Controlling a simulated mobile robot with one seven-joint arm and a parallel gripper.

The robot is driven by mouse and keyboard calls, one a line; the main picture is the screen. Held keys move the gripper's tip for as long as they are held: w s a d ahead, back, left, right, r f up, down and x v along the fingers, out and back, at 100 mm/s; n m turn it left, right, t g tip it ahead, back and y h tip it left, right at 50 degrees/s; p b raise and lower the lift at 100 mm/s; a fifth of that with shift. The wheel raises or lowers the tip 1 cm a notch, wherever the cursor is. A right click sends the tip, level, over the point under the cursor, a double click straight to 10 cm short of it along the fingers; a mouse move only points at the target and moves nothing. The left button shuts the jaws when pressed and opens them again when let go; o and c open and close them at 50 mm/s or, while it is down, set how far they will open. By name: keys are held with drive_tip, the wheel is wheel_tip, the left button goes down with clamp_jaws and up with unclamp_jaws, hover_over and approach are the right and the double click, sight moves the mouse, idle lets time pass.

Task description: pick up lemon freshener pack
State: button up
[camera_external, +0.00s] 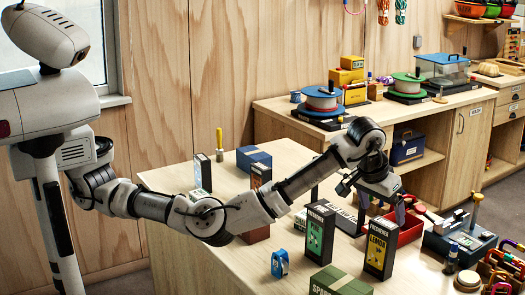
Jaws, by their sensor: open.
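The lemon freshener pack (379,250) is an upright black box with a yellow front label, near the front right of the wooden table. My gripper (381,211) points down just above and behind its top, with its fingers apart. I see nothing held in it. Whether the fingers reach beside the pack is hard to tell at this size. A similar black freshener pack (319,236) with a green label stands upright just left of it.
A red bin (408,231) stands close behind the lemon pack, and a dark device (461,244) is to its right. A green box (335,282) and a blue item (280,264) are in front left. More boxes, including a blue one (253,159), stand farther left.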

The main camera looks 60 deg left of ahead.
sight(384, 223)
drive_tip(key=shift+p+x, duration=1.2)
drive_tip(key=shift+x, duration=1.5)
drive_tip(key=shift+s+d, duration=0.1)
drive_tip(key=shift+s, duration=0.1)
drive_tip(key=c, duration=1.4)
